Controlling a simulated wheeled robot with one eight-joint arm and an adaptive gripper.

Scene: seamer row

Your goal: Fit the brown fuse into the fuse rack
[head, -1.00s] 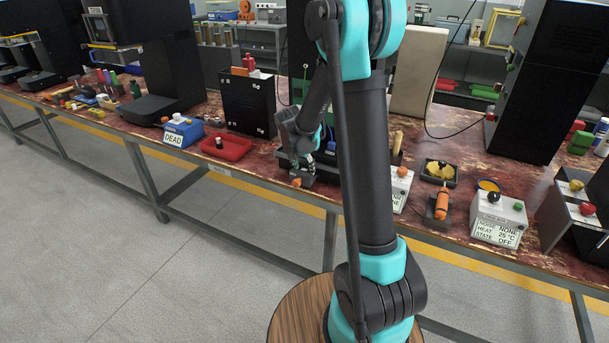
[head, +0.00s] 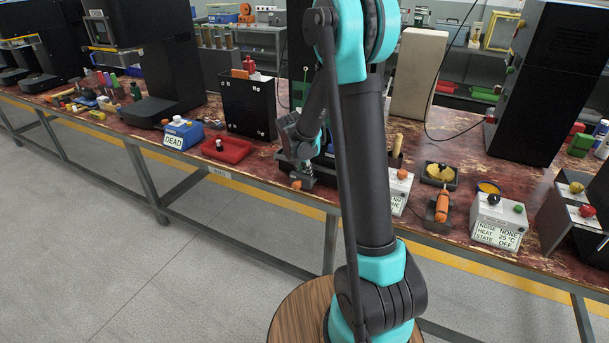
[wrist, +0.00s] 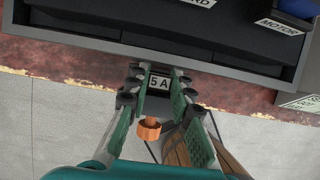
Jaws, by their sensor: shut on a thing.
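My gripper (wrist: 152,82) is shut on the brown fuse. The fuse shows a white "5 A" label between the fingertips and an orange-brown knob (wrist: 148,130) on the near side. In the head view, my gripper (head: 301,176) is low at the bench's front edge, with the orange-brown knob (head: 296,185) just below it. A dark, grey-rimmed rack (wrist: 225,72) with "MOTOR" and a partly cut-off label fills the top of the wrist view. I take it for the fuse rack. The held fuse appears just outside its near rim. Its slots cannot be made out.
The red tray (head: 228,150) and the blue box marked DEAD (head: 182,133) stand left of my gripper. An orange-handled tool (head: 442,205) and a grey control box (head: 497,220) stand to the right. The floor in front of the bench is clear.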

